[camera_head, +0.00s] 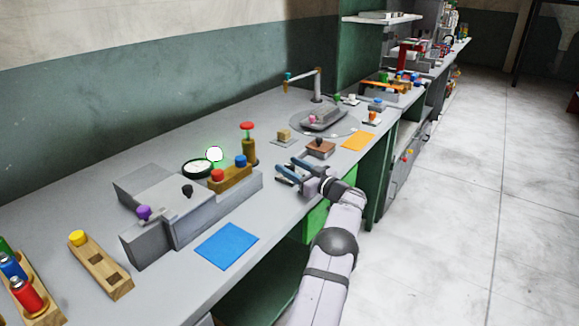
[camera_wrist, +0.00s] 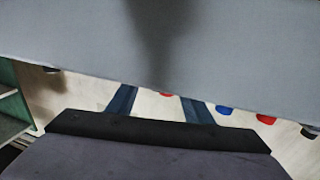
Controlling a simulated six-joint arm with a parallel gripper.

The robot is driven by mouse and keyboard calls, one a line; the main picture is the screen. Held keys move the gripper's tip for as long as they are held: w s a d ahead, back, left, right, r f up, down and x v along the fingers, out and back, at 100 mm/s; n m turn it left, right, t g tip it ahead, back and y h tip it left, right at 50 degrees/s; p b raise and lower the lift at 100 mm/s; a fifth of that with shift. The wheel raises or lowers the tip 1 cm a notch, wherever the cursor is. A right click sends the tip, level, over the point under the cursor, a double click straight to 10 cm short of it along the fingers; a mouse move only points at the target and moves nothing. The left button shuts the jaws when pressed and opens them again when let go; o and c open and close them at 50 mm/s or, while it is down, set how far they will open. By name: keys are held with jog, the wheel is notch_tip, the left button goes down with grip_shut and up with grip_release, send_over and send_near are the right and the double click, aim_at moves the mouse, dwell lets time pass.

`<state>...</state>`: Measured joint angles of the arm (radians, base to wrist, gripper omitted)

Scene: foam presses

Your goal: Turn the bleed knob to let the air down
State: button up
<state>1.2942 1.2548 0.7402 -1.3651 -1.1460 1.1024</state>
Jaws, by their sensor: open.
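A grey press unit (camera_head: 185,222) stands on the bench at left centre, with a black knob (camera_head: 187,191) and a purple knob (camera_head: 144,212) on it. A round dial gauge (camera_head: 198,168) is behind it. A brass block bears a red button (camera_head: 217,175) and a blue button (camera_head: 241,161). A red-topped brass post (camera_head: 247,126) stands behind the block. I cannot tell for sure which is the bleed knob. My gripper (camera_head: 284,172) is open and empty above the bench's front edge, right of the block and apart from it. Its fingers (camera_wrist: 160,102) show in the wrist view.
A blue mat (camera_head: 227,246) lies in front of the press unit. Wooden holders (camera_head: 101,265) stand at left. A brown-topped block (camera_head: 320,147) and an orange mat (camera_head: 358,141) lie beyond my gripper.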

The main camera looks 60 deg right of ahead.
aim_at(294, 167)
jog(key=shift+s+a+b, duration=0.1)
jog(key=shift+s+a, duration=0.15)
jog(key=shift+s, duration=0.85)
jog(key=shift+s+a+b, duration=0.15)
jog(key=shift+s+a, duration=0.05)
jog(key=shift+s, duration=0.9)
jog(key=shift+s+a+b, duration=0.1)
jog(key=shift+s+a, duration=0.15)
jog(key=shift+s, duration=0.85)
